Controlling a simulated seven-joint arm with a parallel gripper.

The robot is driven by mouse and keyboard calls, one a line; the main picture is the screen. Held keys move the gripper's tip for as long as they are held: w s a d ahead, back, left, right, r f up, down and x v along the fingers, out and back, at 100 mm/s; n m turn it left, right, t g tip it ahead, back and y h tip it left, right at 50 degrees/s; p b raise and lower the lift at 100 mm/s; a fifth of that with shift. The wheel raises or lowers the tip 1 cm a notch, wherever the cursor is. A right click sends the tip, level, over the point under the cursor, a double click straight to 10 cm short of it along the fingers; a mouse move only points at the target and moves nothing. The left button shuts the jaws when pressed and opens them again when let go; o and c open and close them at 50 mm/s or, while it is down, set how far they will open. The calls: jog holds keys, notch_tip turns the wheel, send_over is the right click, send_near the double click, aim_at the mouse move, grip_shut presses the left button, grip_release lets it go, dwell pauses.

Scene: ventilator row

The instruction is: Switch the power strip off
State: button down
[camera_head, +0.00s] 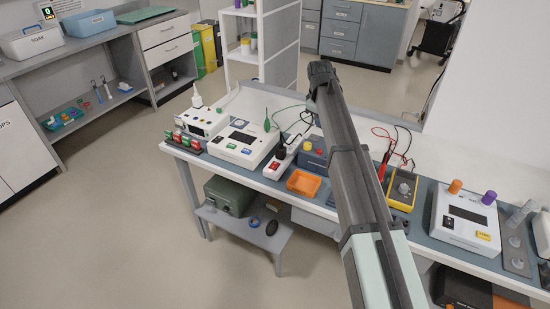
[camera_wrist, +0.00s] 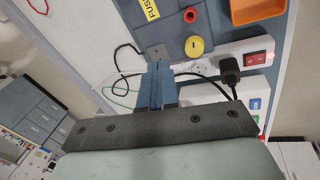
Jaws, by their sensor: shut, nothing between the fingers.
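The white power strip (camera_head: 293,147) lies on the bench in the head view, angled between a white device and a blue box. Its red rocker switch (camera_head: 274,167) is at the near end, with a black plug (camera_head: 281,153) beside it. In the wrist view the strip (camera_wrist: 208,68) runs across the upper right, with its red switch (camera_wrist: 257,58) right of the black plug (camera_wrist: 231,72). A red glow shows near the switch. My gripper (camera_wrist: 157,68) is shut and empty, its fingertips left of the switch in the wrist view.
The blue box (camera_head: 315,152) with red and yellow knobs and an orange tray (camera_head: 303,183) sit right of the strip. A white device (camera_head: 243,146) stands at its left. Cables trail behind. A yellow multimeter (camera_head: 402,190) lies further right, past my arm.

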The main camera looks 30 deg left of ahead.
jog(key=s+a+n+g, duration=0.2)
jog(key=s+a+n, duration=0.1)
jog(key=s+a, duration=0.9)
send_near(275, 163)
jog(key=f, duration=0.7)
jog(key=shift+w, duration=0.25)
